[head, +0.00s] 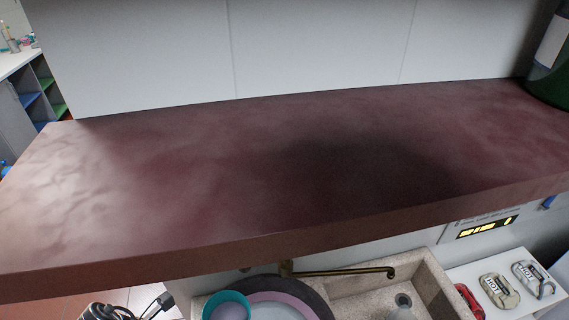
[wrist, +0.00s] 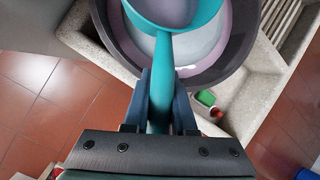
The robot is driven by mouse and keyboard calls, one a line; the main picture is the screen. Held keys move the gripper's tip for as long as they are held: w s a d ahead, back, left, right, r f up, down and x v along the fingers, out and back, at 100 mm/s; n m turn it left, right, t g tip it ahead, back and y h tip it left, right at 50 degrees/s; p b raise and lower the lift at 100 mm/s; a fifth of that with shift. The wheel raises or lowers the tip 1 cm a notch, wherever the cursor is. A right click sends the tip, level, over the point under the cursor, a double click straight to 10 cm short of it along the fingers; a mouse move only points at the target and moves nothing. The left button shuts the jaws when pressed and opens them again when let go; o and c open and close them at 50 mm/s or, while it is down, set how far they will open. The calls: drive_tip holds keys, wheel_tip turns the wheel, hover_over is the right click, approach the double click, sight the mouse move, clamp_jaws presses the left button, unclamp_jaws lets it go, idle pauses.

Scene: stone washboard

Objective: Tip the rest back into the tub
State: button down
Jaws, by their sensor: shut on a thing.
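My gripper (wrist: 161,92) is shut on the handle of a teal dipper (wrist: 161,58). The dipper's round bowl is over the tub and holds something pale lilac. It also shows at the bottom edge of the head view, with the dipper's teal rim (head: 211,299) looking roughly level. The tub (wrist: 243,52) is round and dark grey, with pale lilac liquid inside. In the head view part of the tub's rim (head: 312,289) shows. I cannot tell how high the dipper is above the liquid. My gripper is not clearly seen in the head view.
The tub stands at a speckled stone sink (head: 433,285) with a brass tap (head: 345,272). A wide dark red counter (head: 230,180) spans above, its top mostly bare. A white shelf (head: 455,275) at right holds several small items. Tiled floor (wrist: 35,110) lies below.

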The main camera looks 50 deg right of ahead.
drive_tip(key=s+a+f+n+t+p, duration=0.2)
drive_tip(key=s+a+f+n, duration=0.2)
drive_tip(key=s, duration=0.3)
drive_tip(key=shift+a+f+n+h+p, duration=0.3)
drive_tip(key=shift+a+f+h+p, duration=0.05)
drive_tip(key=shift+a+f+h, duration=0.1)
drive_tip(key=shift+w+d, duration=0.1)
drive_tip(key=shift+d, duration=0.05)
